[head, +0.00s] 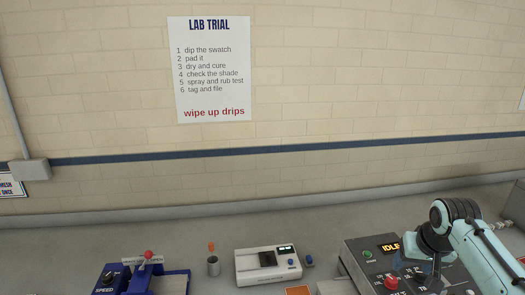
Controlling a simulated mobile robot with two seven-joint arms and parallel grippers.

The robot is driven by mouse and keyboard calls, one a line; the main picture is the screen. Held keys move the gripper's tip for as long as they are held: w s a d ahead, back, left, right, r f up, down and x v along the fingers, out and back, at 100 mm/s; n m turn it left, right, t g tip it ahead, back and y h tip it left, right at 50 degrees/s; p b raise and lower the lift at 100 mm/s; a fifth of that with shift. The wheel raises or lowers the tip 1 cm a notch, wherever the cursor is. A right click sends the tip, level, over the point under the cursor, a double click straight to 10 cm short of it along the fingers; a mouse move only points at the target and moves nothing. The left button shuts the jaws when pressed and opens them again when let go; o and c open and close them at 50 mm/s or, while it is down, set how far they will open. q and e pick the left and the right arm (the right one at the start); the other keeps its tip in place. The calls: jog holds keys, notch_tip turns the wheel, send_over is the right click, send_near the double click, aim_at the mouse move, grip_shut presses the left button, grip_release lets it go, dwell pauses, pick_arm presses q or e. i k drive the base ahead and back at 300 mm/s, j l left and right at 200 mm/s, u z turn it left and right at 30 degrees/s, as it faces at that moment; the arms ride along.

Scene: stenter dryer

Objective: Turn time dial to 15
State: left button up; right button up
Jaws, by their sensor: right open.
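The dryer's grey control panel (360,255) is at the lower right of the head view. It has a lit display (389,247) reading "IDLE", a small green button (368,255) and a red button (391,283). My right gripper (420,268) is over the right part of this panel, pointing down, and is open. The arm and gripper cover much of the panel there. I cannot make out the time dial or its setting. My left gripper is not in view.
A white instrument (268,266) with a small display stands left of the panel. A metal cup (213,266) holds an orange-tipped item. A blue device (145,280) with a speed knob (109,277) is further left. A lab trial poster (210,70) hangs on the brick wall.

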aim_at(419, 277)
jog(key=k, duration=0.95)
